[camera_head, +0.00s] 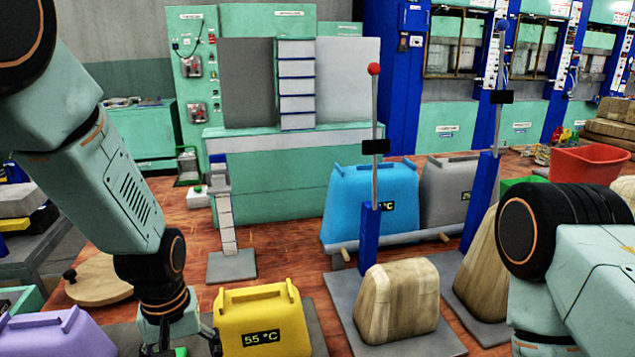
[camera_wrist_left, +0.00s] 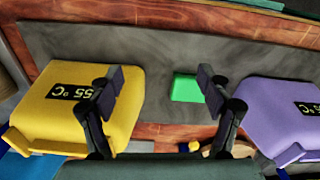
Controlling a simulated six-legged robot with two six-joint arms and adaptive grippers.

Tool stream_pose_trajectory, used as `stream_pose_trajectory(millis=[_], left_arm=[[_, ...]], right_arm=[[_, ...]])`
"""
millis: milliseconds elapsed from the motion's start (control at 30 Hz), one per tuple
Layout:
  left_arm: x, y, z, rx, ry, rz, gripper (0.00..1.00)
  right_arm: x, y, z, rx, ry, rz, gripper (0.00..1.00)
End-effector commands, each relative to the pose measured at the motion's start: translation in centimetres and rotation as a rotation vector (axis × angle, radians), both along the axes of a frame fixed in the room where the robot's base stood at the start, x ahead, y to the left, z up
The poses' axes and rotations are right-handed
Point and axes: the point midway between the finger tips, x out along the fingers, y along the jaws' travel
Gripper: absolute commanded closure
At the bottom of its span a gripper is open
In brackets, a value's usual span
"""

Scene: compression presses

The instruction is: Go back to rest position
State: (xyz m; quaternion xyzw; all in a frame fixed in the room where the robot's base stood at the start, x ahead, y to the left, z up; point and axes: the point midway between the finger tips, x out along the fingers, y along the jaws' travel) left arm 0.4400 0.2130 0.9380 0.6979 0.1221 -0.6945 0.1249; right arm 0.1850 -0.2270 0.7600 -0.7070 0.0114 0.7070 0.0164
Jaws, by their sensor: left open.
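My left gripper (camera_head: 180,347) hangs down at the bottom left of the head view, just left of the yellow 55 °C container (camera_head: 264,322). In the left wrist view its two fingers (camera_wrist_left: 162,80) are spread wide with nothing between them. A small green block (camera_wrist_left: 187,88) lies on the grey slab beyond the fingers. The yellow container also shows at the left of the wrist view (camera_wrist_left: 95,95), and the purple container (camera_wrist_left: 280,112) at the right. My right arm (camera_head: 590,275) enters from the right; its gripper is outside the view.
The purple container also shows in the head view (camera_head: 58,335). A blue container (camera_head: 368,200) and a grey one (camera_head: 450,190) stand behind. A wooden-looking block (camera_head: 398,302) and lever posts (camera_head: 369,240) occupy the centre. Green press machines (camera_head: 280,180) line the back.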

Motion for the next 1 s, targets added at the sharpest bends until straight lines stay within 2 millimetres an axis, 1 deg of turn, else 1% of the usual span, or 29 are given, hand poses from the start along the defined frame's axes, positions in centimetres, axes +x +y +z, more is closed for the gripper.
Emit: stream_pose_trajectory(millis=[33,300,600,800,1000], left_arm=[[-0.2,-0.2,-0.3,0.002,0.0,-0.028,0.22],[-1.0,-1.5,-0.7,0.006,0.0,-0.183,0.22],[-1.6,-2.7,-1.0,0.005,0.0,-0.305,0.22],[-1.5,-3.1,-1.0,0.005,0.003,-0.339,0.22],[-1.4,-3.3,-0.9,0.004,0.005,-0.348,0.22]], right_arm=[[0.0,0.0,-0.6,0.0,0.0,0.0,0.6],[0.0,0.0,-2.5,0.0,0.0,0.0,0.6],[0.0,0.0,-4.8,0.0,0.0,0.0,0.6],[0.0,0.0,-6.1,0.0,0.0,0.0,0.6],[0.0,0.0,-6.7,0.0,0.0,0.0,0.6]])
